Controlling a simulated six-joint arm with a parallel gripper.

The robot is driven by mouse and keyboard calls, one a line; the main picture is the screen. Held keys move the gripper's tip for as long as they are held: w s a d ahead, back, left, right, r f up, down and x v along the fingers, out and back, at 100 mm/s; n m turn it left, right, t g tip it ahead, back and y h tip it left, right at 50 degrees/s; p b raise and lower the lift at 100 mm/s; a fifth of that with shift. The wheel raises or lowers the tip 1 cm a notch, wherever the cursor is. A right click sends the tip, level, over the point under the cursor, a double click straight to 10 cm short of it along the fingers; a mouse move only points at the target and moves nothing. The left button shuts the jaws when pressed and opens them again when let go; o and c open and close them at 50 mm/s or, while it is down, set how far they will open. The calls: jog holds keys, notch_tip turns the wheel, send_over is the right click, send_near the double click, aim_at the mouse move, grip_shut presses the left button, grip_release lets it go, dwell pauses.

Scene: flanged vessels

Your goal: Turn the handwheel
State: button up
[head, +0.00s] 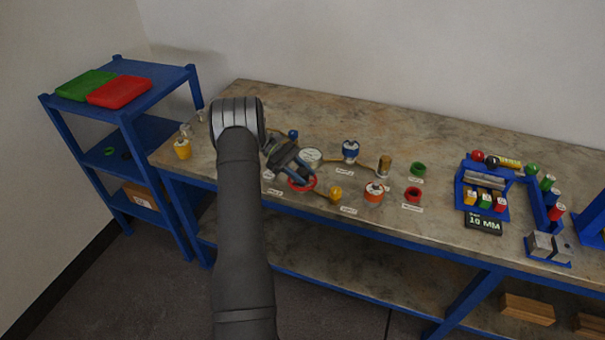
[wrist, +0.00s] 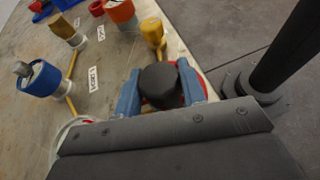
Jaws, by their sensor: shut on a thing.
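The handwheel (head: 302,187) has a red rim and lies near the front edge of the bench, left of the middle. My gripper (head: 297,174) reaches down onto it from above and hides much of it. In the wrist view, the two blue fingers of my gripper (wrist: 160,90) stand on either side of a dark round hub, part of the handwheel (wrist: 158,82), and are shut on it. Slivers of the red rim show beyond the fingers. The near side of the wheel is hidden by the gripper body.
A yellow knob (head: 335,193) stands close to the wheel's right. Farther right are an orange vessel (head: 374,192) and a red ring (head: 413,194). A blue-topped vessel (head: 350,150) and a round pale gauge-like disc (head: 311,156) are behind. A blue shelf (head: 130,130) stands left.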

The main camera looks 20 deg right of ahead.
jog(key=shift+m+g+y, duration=0.6)
jog(key=shift+m+y, duration=0.5)
jog(key=shift+y, duration=0.1)
jog(key=shift+s, duration=0.1)
jog(key=o, duration=1)
